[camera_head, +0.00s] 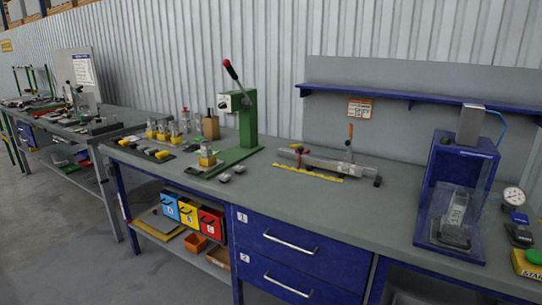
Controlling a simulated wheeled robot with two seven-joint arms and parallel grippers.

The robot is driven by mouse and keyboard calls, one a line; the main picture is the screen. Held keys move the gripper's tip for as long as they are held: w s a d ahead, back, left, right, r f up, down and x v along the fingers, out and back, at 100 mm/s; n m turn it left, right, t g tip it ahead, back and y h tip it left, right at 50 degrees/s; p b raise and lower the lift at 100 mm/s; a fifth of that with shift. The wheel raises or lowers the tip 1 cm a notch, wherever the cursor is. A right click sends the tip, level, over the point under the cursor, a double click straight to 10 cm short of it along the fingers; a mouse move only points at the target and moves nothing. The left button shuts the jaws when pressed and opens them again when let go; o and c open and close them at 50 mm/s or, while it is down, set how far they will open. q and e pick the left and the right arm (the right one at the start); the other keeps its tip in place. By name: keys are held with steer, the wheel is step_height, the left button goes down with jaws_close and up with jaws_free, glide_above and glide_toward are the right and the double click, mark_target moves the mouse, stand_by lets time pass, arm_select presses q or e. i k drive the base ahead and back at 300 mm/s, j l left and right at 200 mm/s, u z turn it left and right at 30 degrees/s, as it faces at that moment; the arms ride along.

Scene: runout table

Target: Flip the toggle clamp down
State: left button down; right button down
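A low grey fixture (328,164) lies on the blue workbench's grey top, right of the green press. A small lever with an orange-red grip (350,131) stands upright near its right end; it looks like the toggle clamp's handle, raised. A small red part (300,151) sits at the fixture's left end. The clamp's linkage and tip are too small to tell. Neither of my grippers is in view.
A green press (246,120) with a red-tipped lever stands left of the fixture. A yellow strip (308,173) lies in front. A blue-framed station (459,190) and a dial gauge (514,197) are at the right. The bench top (300,205) is clear in front.

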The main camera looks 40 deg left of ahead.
mark_target(351, 138)
steer(key=u, duration=0.75)
steer(key=i+j+z, duration=0.15)
steer(key=j+z, duration=0.25)
steer(key=j, duration=0.7)
steer(key=j+z, duration=0.45)
steer(key=j, duration=0.7)
